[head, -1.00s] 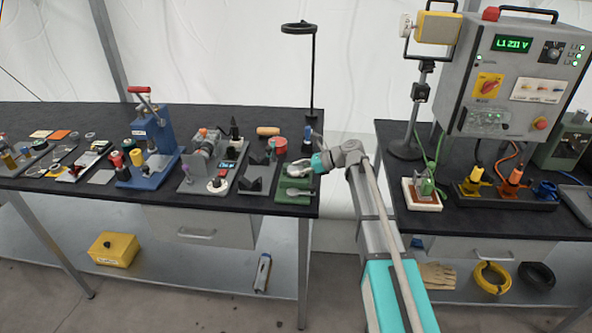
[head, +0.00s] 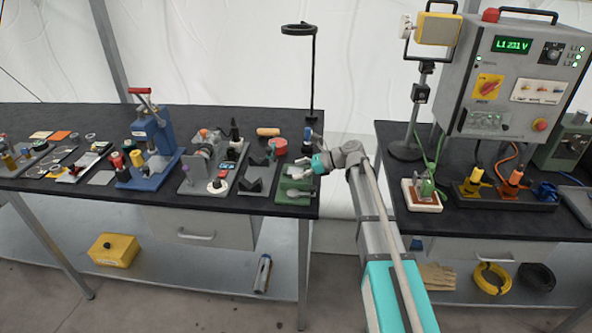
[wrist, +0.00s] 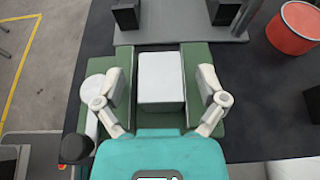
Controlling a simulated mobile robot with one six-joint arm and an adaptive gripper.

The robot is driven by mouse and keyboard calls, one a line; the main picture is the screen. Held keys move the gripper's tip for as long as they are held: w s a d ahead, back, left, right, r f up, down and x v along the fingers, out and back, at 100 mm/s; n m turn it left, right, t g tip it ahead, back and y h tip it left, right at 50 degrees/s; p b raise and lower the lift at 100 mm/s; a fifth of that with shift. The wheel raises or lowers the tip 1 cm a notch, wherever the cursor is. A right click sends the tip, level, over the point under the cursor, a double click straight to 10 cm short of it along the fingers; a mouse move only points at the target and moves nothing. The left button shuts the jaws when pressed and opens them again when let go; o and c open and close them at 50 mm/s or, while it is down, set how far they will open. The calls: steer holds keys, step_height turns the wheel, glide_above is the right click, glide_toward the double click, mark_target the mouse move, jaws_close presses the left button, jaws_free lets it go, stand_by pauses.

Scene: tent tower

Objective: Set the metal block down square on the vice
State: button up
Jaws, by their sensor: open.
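The metal block (wrist: 161,78) is a pale grey, box-shaped piece in the middle of the wrist view. It appears to rest on the green vice (wrist: 192,85), between its two darker green side bars, with its edges nearly parallel to them. My gripper (wrist: 160,86) is open, with one pale finger on each side of the block and gaps between. In the head view my gripper (head: 303,168) is right at the green vice (head: 293,199) at the bench's right end. The block's underside is hidden, so its contact with the vice cannot be seen.
A grey plate with black V-shaped supports (head: 258,178) stands left of the vice. A red round tin (wrist: 301,27) lies beyond it to the right in the wrist view.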

steer(key=p+v, duration=0.4)
steer(key=v, duration=0.8)
steer(key=shift+s, duration=0.15)
stand_by(0.3)
steer(key=s+d+f+n+h, duration=0.3)
steer(key=s+n, duration=0.3)
steer(key=s, duration=0.2)
steer(key=s+d+f+n+h, duration=0.4)
steer(key=s+n+h, duration=0.2)
steer(key=s, duration=0.2)
steer(key=s+d+f+n+h, duration=0.4)
steer(key=s+n, duration=0.2)
steer(key=s, duration=0.3)
steer(key=shift+f+h, duration=0.25)
steer(key=shift+h, duration=0.05)
steer(key=shift+s+d, duration=0.1)
steer(key=shift+s, duration=0.05)
